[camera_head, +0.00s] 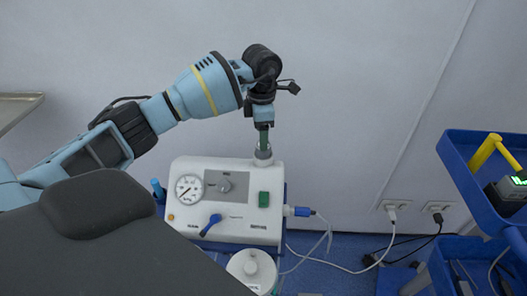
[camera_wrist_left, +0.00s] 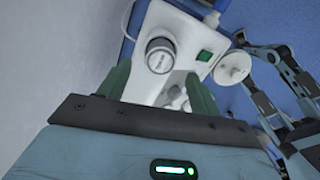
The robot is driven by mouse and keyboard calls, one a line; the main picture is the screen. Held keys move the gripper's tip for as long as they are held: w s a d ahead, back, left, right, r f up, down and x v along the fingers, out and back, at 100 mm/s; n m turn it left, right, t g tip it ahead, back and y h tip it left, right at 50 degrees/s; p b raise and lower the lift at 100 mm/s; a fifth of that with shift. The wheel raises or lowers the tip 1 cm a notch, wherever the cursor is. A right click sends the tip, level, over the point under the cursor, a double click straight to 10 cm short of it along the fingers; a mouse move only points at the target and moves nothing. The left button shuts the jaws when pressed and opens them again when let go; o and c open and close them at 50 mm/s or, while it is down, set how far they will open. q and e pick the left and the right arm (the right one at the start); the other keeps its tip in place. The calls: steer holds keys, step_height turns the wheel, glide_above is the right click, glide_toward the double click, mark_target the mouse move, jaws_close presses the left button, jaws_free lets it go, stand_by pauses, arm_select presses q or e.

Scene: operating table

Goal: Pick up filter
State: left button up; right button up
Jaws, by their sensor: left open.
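The filter (camera_head: 263,157) appears to be the short pale cylinder standing on the top right of the white suction machine (camera_head: 240,218). In the left wrist view the filter (camera_wrist_left: 158,55) shows as a white cylinder with a grey, lettered end, ahead of my fingers. My left gripper (camera_head: 263,140) points down just above it, its green fingers around or close over its top; contact cannot be made out. In the wrist view my left gripper (camera_wrist_left: 158,88) is open, fingers apart with nothing clamped. A blue-grey arm with black joints, probably my right arm, shows at the right of the wrist view; its gripper is unclear.
The machine carries a gauge (camera_head: 189,189), a blue lever (camera_head: 211,224) and a green switch (camera_head: 264,199). A white canister (camera_head: 252,268) stands in front. A dark padded table (camera_head: 110,250) fills the lower left. A blue cart (camera_head: 482,185) stands right. Cables cross the floor.

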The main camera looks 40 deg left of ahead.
arm_select(q)
steer(key=shift+d+f, duration=0.1)
steer(key=shift+f, duration=0.3)
step_height(320, 180, down, 4)
steer(key=shift+w+r, duration=0.1)
steer(key=shift+r, duration=0.15)
steer(key=shift+f, duration=0.5)
arm_select(e)
steer(key=shift+w+r, duration=0.45)
steer(key=shift+w, duration=0.25)
steer(key=shift+s, duration=0.1)
arm_select(q)
steer(key=c, duration=1)
arm_select(e)
steer(key=shift+s+f, duration=0.1)
steer(key=shift+s, duration=0.15)
arm_select(q)
steer(key=shift+r, duration=0.15)
steer(key=shift+c, duration=0.2)
